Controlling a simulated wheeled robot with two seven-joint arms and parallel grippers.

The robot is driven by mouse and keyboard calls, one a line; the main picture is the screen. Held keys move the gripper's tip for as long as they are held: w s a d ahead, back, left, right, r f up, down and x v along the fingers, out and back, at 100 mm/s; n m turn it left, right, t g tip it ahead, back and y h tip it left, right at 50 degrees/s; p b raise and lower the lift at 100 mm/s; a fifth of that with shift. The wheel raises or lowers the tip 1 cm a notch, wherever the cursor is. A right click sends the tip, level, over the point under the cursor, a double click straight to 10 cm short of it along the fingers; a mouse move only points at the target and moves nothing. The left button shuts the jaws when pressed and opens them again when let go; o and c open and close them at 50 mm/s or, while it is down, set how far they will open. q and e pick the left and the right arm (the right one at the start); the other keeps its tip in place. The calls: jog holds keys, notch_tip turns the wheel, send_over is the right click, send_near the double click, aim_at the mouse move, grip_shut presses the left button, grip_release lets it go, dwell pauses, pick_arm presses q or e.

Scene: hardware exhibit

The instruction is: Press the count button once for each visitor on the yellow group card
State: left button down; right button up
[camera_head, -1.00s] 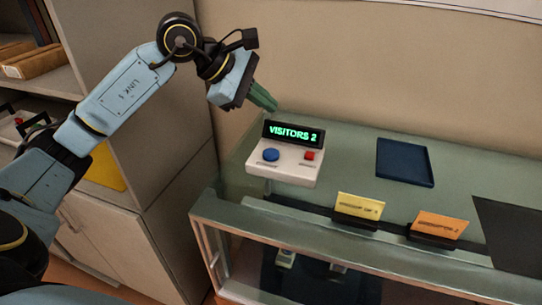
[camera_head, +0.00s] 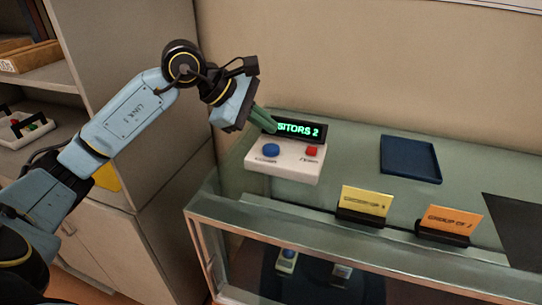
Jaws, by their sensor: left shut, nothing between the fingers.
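The white counter box (camera_head: 287,166) stands on the glass display case. It has a blue button (camera_head: 271,150), a red button (camera_head: 311,152) and a black display (camera_head: 303,130) with green text; the visible part reads "ISITORS 2", its left end covered by my gripper. My left gripper (camera_head: 268,126) is shut and empty, its green fingers pointing down right, just above and behind the blue button. The yellow group card (camera_head: 366,200) stands in a black holder; its number is too small to read surely. My right gripper is not in view.
An orange card (camera_head: 452,219) stands in a holder right of the yellow card. A dark blue tray (camera_head: 410,160) lies behind them, and a black mat (camera_head: 515,228) at the right edge. A shelf unit (camera_head: 150,150) stands at left.

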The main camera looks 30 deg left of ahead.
aim_at(277, 146)
pick_arm(q)
jog(key=shift+f+b, duration=0.75)
jog(key=shift+f, duration=0.4)
dwell(1.1)
jog(key=shift+f+b, duration=0.4)
jog(key=shift+b, duration=0.1)
jog(key=shift+f+b, duration=0.45)
jog(key=shift+b, duration=0.05)
dwell(0.5)
dwell(0.3)
jog(key=shift+r+p, duration=0.6)
jog(key=shift+r, duration=0.3)
jog(key=shift+r, duration=0.1)
jog(key=shift+r+p, duration=1.75)
jog(key=shift+r, duration=0.65)
jog(key=shift+r, duration=0.1)
